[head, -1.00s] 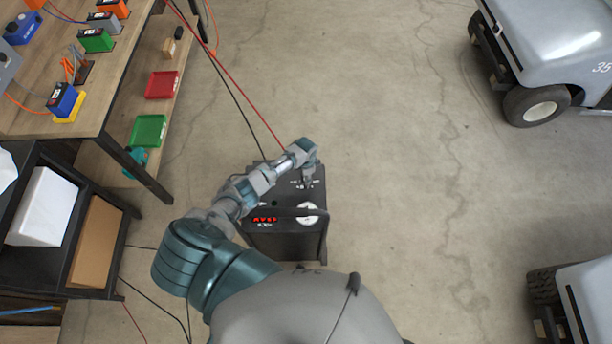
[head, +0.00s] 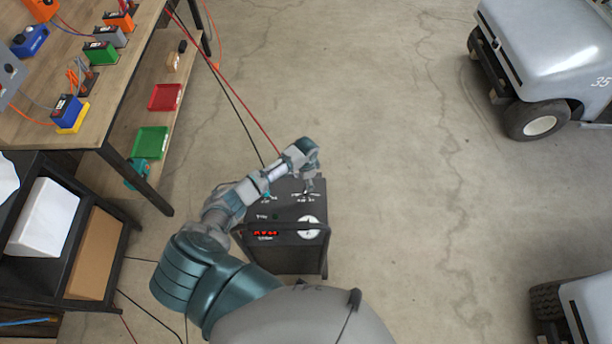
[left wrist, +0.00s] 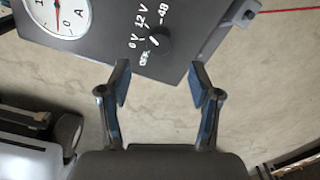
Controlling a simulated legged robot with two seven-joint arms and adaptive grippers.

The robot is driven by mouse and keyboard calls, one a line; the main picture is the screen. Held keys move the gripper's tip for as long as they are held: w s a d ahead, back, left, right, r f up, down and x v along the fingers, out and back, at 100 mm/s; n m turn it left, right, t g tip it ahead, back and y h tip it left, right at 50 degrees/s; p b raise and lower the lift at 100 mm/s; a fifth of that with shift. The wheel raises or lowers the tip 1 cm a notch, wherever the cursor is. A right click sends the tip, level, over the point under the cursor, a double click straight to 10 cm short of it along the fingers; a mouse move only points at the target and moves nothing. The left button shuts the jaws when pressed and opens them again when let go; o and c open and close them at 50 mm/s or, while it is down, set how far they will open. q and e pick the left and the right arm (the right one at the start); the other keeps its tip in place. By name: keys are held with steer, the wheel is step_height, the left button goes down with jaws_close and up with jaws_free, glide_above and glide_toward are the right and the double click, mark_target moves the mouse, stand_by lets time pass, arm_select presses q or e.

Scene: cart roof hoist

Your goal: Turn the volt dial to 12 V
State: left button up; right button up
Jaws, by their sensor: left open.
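A dark charger box (head: 287,259) stands on the floor in front of me, with a red lit display and a white round meter (head: 309,227) on its panel. In the left wrist view, the volt dial (left wrist: 158,50) is a dark round knob among the white marks OFF, 6 V or 0 V, 12 V and 48. The meter also shows there (left wrist: 58,22). My left gripper (left wrist: 159,75) is open and empty, its fingertips at the panel's edge just short of the dial. In the head view, the left gripper (head: 309,187) is small above the panel's far right corner.
A wooden workbench (head: 60,150) with coloured batteries stands at the left, with red and green trays on its lower shelf. A black shelf unit (head: 95,205) is nearer. Carts (head: 548,50) are parked at the right; the floor between is clear.

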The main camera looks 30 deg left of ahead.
arm_select(q)
step_height(320, 180, up, 4)
steer(key=shift+f, duration=0.1)
stand_by(0.6)
